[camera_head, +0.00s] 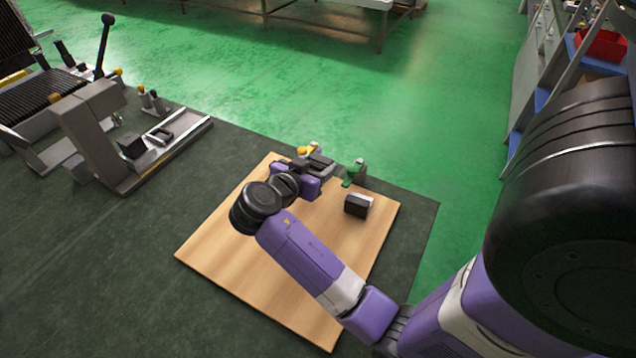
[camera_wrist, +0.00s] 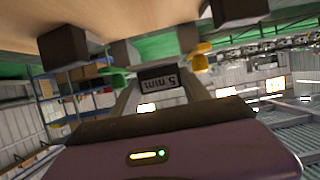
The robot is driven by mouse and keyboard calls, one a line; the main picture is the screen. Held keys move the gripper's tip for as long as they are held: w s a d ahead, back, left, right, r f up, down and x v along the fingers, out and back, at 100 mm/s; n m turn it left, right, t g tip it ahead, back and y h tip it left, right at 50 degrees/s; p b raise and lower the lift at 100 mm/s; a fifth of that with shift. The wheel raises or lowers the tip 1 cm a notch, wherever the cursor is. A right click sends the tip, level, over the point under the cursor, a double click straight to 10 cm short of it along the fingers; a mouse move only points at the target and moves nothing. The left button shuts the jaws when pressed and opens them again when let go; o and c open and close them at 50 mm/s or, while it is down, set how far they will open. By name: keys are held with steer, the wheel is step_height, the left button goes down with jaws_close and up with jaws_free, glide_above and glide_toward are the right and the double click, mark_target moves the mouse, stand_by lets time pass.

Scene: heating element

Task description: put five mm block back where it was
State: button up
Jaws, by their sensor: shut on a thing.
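The five mm block (camera_wrist: 160,78) is dark and carries a "5 mm" label, which appears upside down in the wrist view. It sits between the two fingers of my gripper (camera_wrist: 161,92), which is shut on it. In the head view my gripper (camera_head: 318,165) is over the far edge of the wooden board (camera_head: 225,243). The block is hard to make out there, and I cannot tell whether it touches anything below. A green-ended piece (camera_head: 352,173) and a yellow-ended piece (camera_head: 305,150) are close by; green (camera_wrist: 117,80) and yellow (camera_wrist: 200,55) also show in the wrist view.
A dark block with a pale side (camera_head: 357,205) stands on the board right of my gripper. Two dark blocks (camera_wrist: 65,48) (camera_wrist: 240,12) show in the wrist view. A grey machine (camera_head: 95,130) stands at left. Most of the board's near left is clear.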

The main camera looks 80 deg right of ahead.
steer(key=shift+f, duration=3.35)
steer(key=shift+f, duration=0.2)
steer(key=o, duration=1.6)
steer(key=shift+r, duration=0.1)
steer(key=shift+o, duration=0.2)
steer(key=shift+r, duration=0.15)
steer(key=b+v, duration=0.1)
steer(key=v, duration=1.1)
